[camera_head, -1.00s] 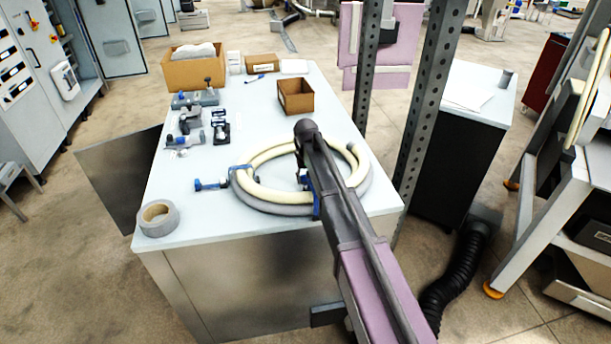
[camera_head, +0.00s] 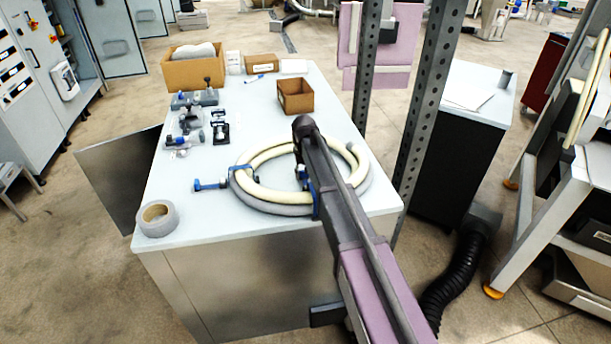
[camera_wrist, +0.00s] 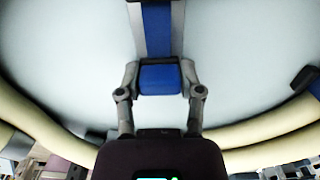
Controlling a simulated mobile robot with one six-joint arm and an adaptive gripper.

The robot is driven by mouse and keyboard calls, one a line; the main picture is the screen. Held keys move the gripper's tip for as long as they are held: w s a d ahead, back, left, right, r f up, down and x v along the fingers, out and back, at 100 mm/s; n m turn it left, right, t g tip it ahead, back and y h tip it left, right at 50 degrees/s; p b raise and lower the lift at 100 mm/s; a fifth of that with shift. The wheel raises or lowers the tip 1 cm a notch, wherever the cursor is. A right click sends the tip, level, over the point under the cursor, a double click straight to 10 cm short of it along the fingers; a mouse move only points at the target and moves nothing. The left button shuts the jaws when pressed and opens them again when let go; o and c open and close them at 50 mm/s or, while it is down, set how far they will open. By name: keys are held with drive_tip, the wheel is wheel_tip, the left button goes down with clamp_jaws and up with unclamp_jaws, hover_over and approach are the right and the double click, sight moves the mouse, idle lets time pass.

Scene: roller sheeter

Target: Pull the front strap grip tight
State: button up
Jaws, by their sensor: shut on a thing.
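A coiled cream-and-grey hose (camera_head: 262,194) lies flat on the workbench, with blue straps around it. A blue strap (camera_head: 316,207) crosses the coil's front side, partly behind my arm. In the wrist view my gripper (camera_wrist: 160,76) is shut on a blue strap grip (camera_wrist: 160,80), one finger on each side. A blue band with grey edges (camera_wrist: 158,28) runs from the grip to the top of the picture. In the head view my arm hides most of the gripper, inside the coil.
A tape roll (camera_head: 157,217) sits at the bench's front left corner. Small fittings (camera_head: 188,125), a small open brown box (camera_head: 295,97) and a larger cardboard box (camera_head: 193,72) stand farther back. A perforated post (camera_head: 420,120) rises close at the right.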

drive_tip(key=shift+w+a, duration=0.25)
drive_tip(key=shift+w, duration=0.7)
drive_tip(key=o, duration=1.1)
drive_tip(key=shift+r, duration=0.15)
wheel_tip(320, 180, up, 8)
drive_tip(key=p, duration=0.8)
